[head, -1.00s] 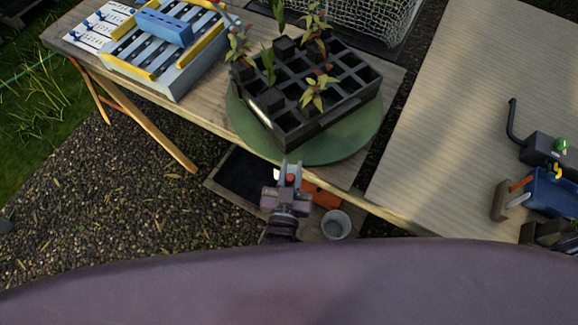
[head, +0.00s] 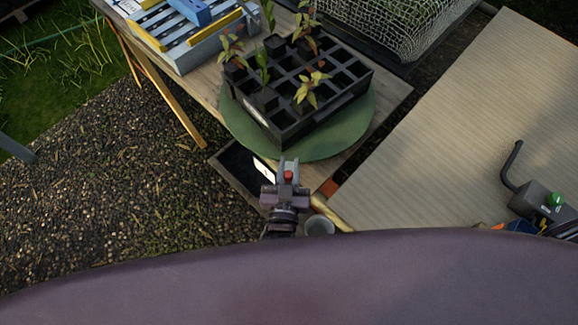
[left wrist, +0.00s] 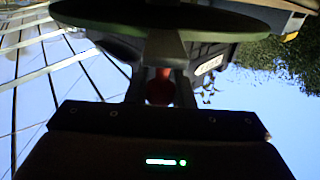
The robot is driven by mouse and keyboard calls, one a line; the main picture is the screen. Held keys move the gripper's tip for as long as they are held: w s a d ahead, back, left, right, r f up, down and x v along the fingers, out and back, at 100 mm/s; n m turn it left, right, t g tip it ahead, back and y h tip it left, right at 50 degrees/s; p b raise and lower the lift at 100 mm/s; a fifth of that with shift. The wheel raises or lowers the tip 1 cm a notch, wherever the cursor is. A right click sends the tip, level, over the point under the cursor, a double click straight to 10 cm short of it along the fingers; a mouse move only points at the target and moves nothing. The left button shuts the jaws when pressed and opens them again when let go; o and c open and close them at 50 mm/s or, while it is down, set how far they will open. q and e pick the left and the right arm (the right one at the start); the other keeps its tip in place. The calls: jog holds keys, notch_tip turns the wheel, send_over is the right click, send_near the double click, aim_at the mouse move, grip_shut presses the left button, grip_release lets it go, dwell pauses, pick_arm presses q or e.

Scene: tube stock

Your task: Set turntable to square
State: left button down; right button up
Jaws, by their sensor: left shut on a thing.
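The green round turntable (head: 335,145) lies on the wooden bench and overhangs its front edge. A black celled tray (head: 318,122) with several seedlings stands on it, its sides slightly skewed to the bench edge. My left gripper (head: 288,175) is at the turntable's near rim, shut on a small red knob (head: 288,175). In the left wrist view the red knob (left wrist: 160,88) sits between the fingers, just below the turntable's rim (left wrist: 105,22). Whether the knob is fixed to the rim is hidden. My right gripper is not in view.
A blue and yellow slatted rack (head: 200,45) stands on the bench at the upper left. A wire-mesh cage (head: 400,25) is behind. A ribbed board (head: 460,130) with a grey clamp-like device (head: 535,198) is at right. A bucket (head: 319,225) stands below. Gravel lies left.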

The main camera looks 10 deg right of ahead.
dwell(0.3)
pick_arm(q)
jog(key=c, duration=1.3)
grip_release()
jog(key=shift+w, duration=0.1)
jog(key=shift+o, duration=0.2)
jog(key=b+v, duration=0.1)
jog(key=v, duration=0.7)
jog(key=shift+w, duration=0.1)
